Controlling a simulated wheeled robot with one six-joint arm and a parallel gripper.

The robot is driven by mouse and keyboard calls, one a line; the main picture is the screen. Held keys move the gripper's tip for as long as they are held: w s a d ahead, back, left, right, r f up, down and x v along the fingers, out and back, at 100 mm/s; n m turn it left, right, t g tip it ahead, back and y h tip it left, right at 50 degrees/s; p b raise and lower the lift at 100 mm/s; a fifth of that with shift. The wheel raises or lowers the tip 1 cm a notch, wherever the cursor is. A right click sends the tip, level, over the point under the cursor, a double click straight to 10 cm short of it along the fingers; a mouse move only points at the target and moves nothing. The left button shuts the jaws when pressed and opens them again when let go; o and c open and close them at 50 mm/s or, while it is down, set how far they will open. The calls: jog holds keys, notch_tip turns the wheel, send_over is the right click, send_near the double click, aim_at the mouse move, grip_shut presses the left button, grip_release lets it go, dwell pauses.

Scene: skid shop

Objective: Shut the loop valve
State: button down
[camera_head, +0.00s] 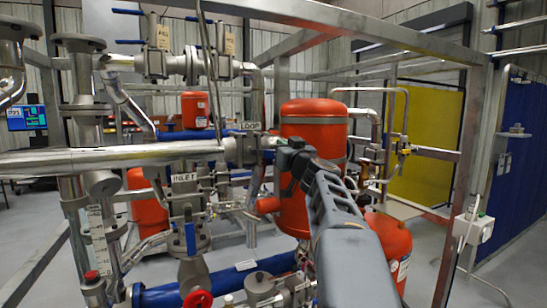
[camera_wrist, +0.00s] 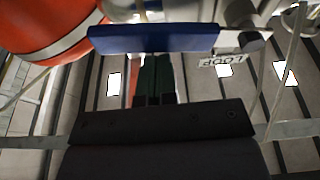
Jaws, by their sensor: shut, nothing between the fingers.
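The LOOP tag (camera_head: 249,126) hangs on the steel pipework left of my gripper (camera_head: 284,158) in the head view. In the wrist view, the LOOP tag (camera_wrist: 222,64) is at the upper right, just below the lever's pivot end. A blue lever handle (camera_wrist: 150,39) runs sideways across the upper middle, its pivot at the right. My gripper (camera_wrist: 154,88) shows its dark fingers close together, shut and empty, pointing at the handle. The handle's lower edge meets or covers the fingertips; I cannot tell whether they touch. My arm hides part of the valve area in the head view.
A large red tank (camera_head: 313,115) stands just behind my gripper, and a smaller red vessel (camera_head: 391,243) is below right. The INLET tag (camera_head: 186,178) and a lever with a blue handle (camera_head: 190,238) are left. Steel frame posts (camera_head: 463,190) stand right. Clear floor is scarce.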

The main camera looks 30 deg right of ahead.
jog(key=shift+f, duration=0.15)
jog(key=shift+d+f+b, duration=0.15)
jog(key=shift+f+b, duration=1.15)
jog(key=shift+b, duration=0.45)
jog(key=f+b, duration=0.2)
jog(key=b, duration=0.1)
jog(key=shift+a+f+b, duration=0.25)
jog(key=shift+a+b, duration=0.05)
jog(key=shift+a, duration=0.1)
jog(key=shift+f, duration=0.15)
